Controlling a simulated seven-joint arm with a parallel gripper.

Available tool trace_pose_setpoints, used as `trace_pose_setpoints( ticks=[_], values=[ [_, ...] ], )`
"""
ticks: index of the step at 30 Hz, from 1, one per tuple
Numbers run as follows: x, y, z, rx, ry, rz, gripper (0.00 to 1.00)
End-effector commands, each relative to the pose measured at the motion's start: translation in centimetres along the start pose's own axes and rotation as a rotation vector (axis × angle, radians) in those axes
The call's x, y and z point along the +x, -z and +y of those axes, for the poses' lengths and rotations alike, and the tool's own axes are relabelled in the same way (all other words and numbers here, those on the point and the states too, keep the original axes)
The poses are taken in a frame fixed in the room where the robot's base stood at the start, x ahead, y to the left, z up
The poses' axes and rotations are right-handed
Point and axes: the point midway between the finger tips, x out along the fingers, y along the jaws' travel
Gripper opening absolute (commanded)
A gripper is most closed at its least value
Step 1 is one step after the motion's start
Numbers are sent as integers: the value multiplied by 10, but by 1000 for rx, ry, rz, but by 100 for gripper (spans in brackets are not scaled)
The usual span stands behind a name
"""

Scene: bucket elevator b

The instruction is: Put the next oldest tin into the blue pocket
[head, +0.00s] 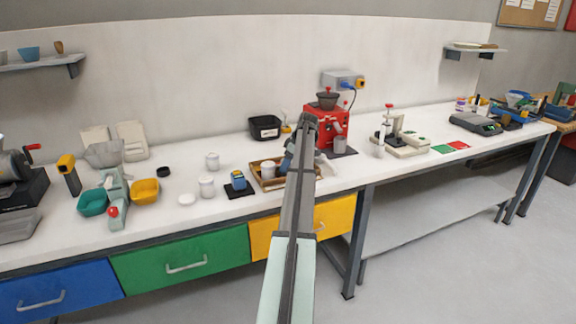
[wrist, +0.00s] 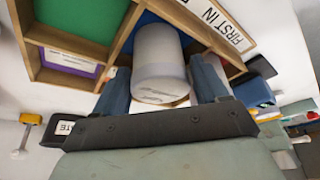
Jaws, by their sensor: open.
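A white tin (wrist: 160,60) with a grey lid and small unreadable print stands between the two blue-grey fingers of my gripper (wrist: 163,80) in the wrist view. The fingers are apart, one on each side of the tin; I cannot tell whether they touch it. Blue (wrist: 148,18) shows behind the tin, inside the wooden tray (wrist: 112,22). In the head view my gripper (head: 289,160) is over the tray (head: 262,182), and my arm hides part of it. A white tin (head: 268,170) shows in the tray's left part.
The tray has green (wrist: 80,14) and purple (wrist: 70,62) pockets and a "FIRST IN" label (wrist: 215,22). A red machine (head: 325,128) and black bin (head: 265,127) stand behind.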

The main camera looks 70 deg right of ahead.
Motion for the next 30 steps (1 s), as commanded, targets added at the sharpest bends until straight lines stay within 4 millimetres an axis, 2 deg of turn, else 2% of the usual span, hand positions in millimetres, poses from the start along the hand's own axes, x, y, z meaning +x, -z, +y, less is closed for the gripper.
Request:
trace_pose_setpoints(
  ticks=[12, 18, 24, 30],
  values=[
    [-74, 0, 1, 0, -3, 1, 73],
    [-101, 0, 1, 0, -2, 1, 73],
    [-112, 0, 0, 0, 0, 0, 73],
    [-114, 0, 0, 0, 1, 0, 73]
  ],
)
